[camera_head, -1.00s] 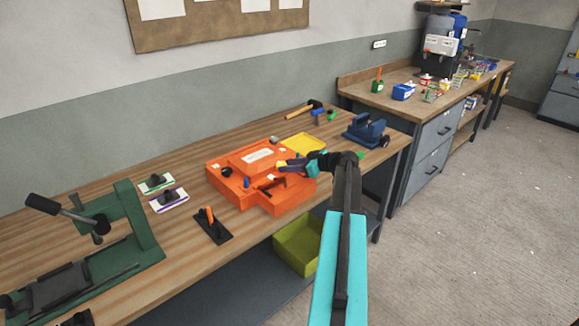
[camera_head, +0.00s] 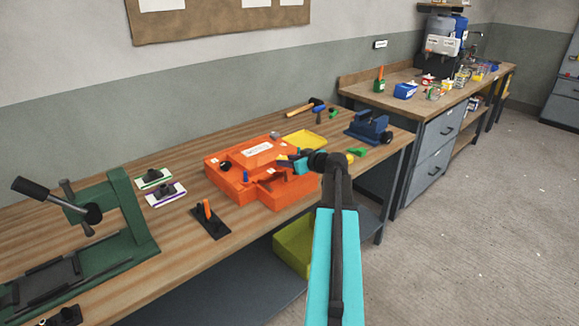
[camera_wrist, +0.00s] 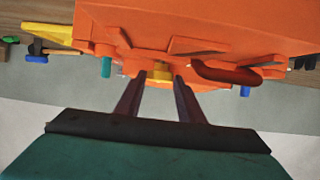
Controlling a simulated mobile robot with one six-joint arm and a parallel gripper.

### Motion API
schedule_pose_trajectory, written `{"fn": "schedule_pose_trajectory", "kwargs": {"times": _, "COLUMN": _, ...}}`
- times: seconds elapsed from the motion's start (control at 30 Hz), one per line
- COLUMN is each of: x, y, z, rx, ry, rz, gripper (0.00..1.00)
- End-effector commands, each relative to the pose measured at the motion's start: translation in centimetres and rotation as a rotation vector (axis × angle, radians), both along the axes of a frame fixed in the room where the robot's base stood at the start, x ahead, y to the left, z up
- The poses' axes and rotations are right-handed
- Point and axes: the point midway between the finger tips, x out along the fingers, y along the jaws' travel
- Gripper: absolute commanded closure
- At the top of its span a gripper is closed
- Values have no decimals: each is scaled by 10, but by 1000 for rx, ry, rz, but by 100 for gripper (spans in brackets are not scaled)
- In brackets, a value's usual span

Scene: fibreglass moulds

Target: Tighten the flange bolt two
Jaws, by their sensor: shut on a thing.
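The orange mould (camera_head: 222,168) with a white label sits on the wooden bench. My gripper (camera_head: 285,157) is at its right side. In the wrist view my gripper (camera_wrist: 160,77) has its two fingers closed on a small yellow bolt head (camera_wrist: 161,72) at the orange mould's edge (camera_wrist: 200,35). The bolt's shaft is hidden. A teal piece (camera_wrist: 105,67) and a blue piece (camera_wrist: 245,91) show along the same edge. I cannot tell which bolt is number two.
A yellow tray (camera_head: 305,139) lies behind the mould, and a blue vise (camera_head: 368,128) stands to its right. A hammer (camera_head: 304,106) lies farther back. A black stand with an orange handle (camera_head: 208,222) is in front. A green press (camera_head: 120,230) stands at left.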

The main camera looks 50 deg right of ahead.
Motion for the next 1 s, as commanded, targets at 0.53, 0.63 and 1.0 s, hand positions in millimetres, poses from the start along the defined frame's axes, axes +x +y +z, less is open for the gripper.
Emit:
{"fn": "schedule_pose_trajectory", "kwargs": {"times": 0.53, "x": 2, "y": 11, "z": 2, "rx": -1, "ry": 0, "rz": -266, "gripper": 88}}
{"fn": "schedule_pose_trajectory", "kwargs": {"times": 0.63, "x": 2, "y": 12, "z": 2, "rx": -1, "ry": 0, "rz": -297, "gripper": 88}}
{"fn": "schedule_pose_trajectory", "kwargs": {"times": 1.0, "x": 4, "y": 12, "z": 1, "rx": -2, "ry": 0, "rz": -352, "gripper": 88}}
